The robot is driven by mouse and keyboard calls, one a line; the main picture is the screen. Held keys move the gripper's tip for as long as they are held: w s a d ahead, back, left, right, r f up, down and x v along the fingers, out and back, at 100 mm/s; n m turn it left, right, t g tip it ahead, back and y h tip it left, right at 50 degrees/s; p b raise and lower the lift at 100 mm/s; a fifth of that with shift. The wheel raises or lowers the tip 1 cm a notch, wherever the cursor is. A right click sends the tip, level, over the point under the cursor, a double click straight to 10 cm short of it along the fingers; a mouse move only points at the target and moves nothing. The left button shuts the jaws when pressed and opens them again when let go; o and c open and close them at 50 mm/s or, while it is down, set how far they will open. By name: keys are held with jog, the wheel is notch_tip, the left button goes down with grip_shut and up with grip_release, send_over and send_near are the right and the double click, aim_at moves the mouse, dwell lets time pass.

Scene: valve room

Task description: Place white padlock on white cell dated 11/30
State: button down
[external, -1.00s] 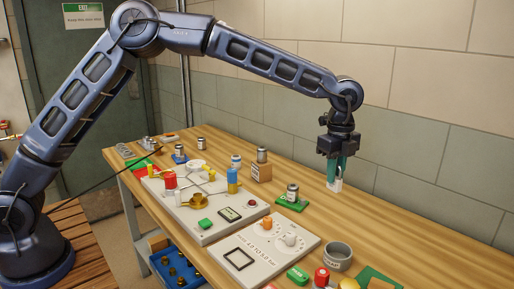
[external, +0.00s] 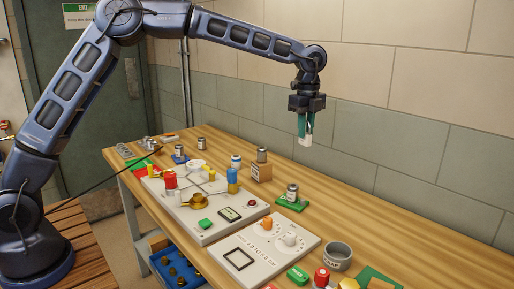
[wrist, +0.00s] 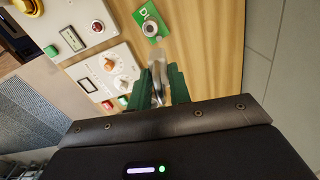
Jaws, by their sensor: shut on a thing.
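My gripper (external: 305,128) has green fingers and is shut on a small white padlock (external: 305,141), held well above the back of the table. In the wrist view the padlock (wrist: 158,72) shows as a pale shape between the fingers (wrist: 158,86). Small pale or metallic cylinders stand on the table: one on a green pad (external: 292,191), one on a wooden block (external: 262,154), one near a blue pad (external: 179,150), one at the back (external: 202,143). No date is readable, so I cannot tell which is the cell dated 11/30.
A grey panel (external: 205,215) with a red knob, a blue-and-yellow cylinder and a brass valve fills the table's middle. A dial panel (external: 262,246) lies in front, beside a grey cup (external: 338,256). The wall stands close behind. The table's right back strip is clear.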

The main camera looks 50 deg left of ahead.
jog(key=w+a+r, duration=0.2)
jog(key=a, duration=1.7)
jog(key=n, duration=0.1)
send_over(236, 156)
notch_tip(236, 156, down, 18)
jog(key=shift+r, duration=0.1)
jog(key=c, duration=1.3)
grip_release()
